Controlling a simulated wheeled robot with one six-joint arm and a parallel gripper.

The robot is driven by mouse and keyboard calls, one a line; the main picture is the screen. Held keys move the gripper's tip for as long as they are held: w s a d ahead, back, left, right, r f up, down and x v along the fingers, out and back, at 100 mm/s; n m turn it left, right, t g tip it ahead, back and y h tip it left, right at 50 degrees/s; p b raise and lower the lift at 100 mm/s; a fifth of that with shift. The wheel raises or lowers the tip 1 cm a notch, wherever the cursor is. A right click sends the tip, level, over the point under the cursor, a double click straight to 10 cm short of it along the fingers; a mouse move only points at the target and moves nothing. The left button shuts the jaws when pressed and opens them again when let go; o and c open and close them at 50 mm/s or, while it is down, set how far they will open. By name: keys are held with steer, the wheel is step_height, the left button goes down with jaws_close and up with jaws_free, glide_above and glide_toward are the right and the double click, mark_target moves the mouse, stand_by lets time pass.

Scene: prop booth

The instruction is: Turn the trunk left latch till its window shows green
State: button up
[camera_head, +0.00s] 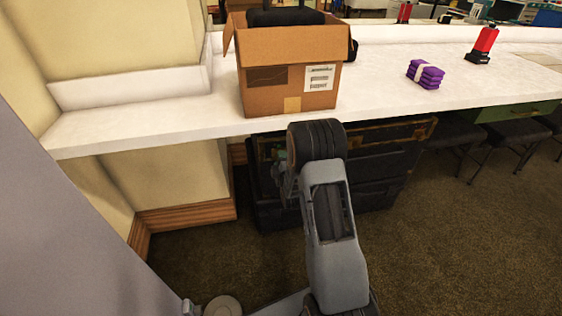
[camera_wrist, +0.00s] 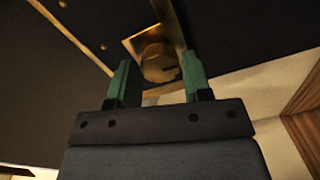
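The black trunk (camera_head: 378,180) stands on the carpet under the white counter, with brass trim along its upper edge. In the wrist view, a round brass latch (camera_wrist: 158,64) sits on a brass plate on the trunk's dark face (camera_wrist: 235,30). My gripper (camera_wrist: 160,80) has two green fingers held apart, one on each side below the latch. The latch shows beyond the gap between them; I cannot tell whether they touch it. No green window is visible on the latch. In the head view my arm hides part of the trunk and the latch.
The white counter (camera_head: 180,112) overhangs the trunk. An open cardboard box (camera_head: 283,85), a purple bundle (camera_head: 425,74) and a red-and-black object (camera_head: 484,43) stand on it. Chairs (camera_head: 455,135) are to the right. A wall with wooden baseboard (camera_head: 187,213) is left; carpet in front is clear.

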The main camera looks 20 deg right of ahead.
steer(key=o, duration=0.3)
steer(key=shift+o, duration=0.2)
steer(key=s+a+p, duration=0.2)
steer(key=s, duration=1.1)
steer(key=shift+s+a+r, duration=0.25)
steer(key=shift+a, duration=0.1)
